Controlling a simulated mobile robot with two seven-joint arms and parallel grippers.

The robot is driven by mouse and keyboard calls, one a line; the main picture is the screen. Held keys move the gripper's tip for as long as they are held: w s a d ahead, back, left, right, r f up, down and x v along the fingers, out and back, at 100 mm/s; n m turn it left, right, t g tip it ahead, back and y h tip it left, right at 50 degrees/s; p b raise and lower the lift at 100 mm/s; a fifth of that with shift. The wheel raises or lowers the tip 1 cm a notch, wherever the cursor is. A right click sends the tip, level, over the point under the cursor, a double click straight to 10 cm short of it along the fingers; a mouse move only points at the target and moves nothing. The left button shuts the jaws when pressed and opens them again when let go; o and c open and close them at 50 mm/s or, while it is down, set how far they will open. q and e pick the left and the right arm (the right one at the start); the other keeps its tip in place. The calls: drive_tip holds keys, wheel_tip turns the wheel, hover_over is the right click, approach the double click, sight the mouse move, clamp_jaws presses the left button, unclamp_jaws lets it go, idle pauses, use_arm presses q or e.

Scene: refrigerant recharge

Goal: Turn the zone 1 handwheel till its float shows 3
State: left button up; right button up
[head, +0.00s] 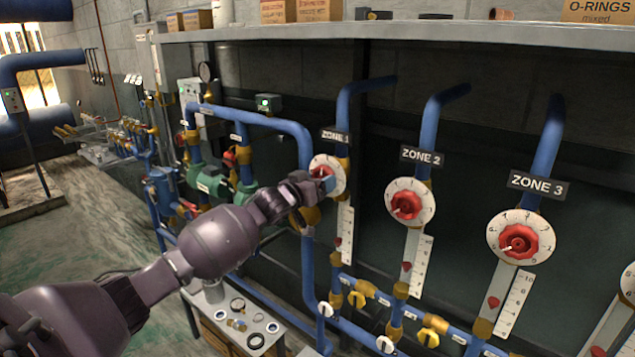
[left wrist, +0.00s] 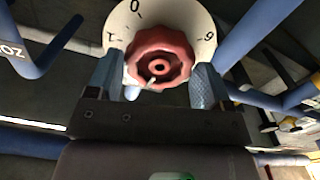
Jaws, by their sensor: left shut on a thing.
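The zone 1 handwheel (left wrist: 160,50) is red and lobed, in front of a white numbered dial (left wrist: 190,18). In the head view its dial (head: 337,165) sits below the ZONE 1 label (head: 335,136), and my gripper partly hides the wheel. My left gripper (head: 322,185) is shut on the wheel. In the left wrist view its fingers (left wrist: 155,68) lie on either side of the rim. The zone 1 float (head: 338,241) is a small red mark low beside the white scale (head: 346,232); its number is too small to read. My right gripper is not in view.
The zone 2 handwheel (head: 406,205) and zone 3 handwheel (head: 519,242) stand to the right on similar blue pipes. A shelf (head: 400,30) with boxes runs above. A low bench (head: 215,293) with rings stands below my left arm. Green pumps (head: 210,180) are behind it.

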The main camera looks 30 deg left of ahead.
use_arm(q)
drive_tip(key=shift+r+n+p, duration=0.1)
drive_tip(key=shift+n+p, duration=0.4)
drive_tip(key=shift+n, duration=0.1)
drive_tip(key=o, duration=0.9)
drive_tip(key=shift+s, duration=0.1)
drive_tip(key=shift+s+a+p, duration=0.15)
drive_tip(key=shift+s+p, duration=0.1)
drive_tip(key=shift+s, duration=1.5)
drive_tip(key=shift+s+a+p, duration=0.1)
drive_tip(key=shift+s+p, duration=0.1)
drive_tip(key=shift+s, duration=1.5)
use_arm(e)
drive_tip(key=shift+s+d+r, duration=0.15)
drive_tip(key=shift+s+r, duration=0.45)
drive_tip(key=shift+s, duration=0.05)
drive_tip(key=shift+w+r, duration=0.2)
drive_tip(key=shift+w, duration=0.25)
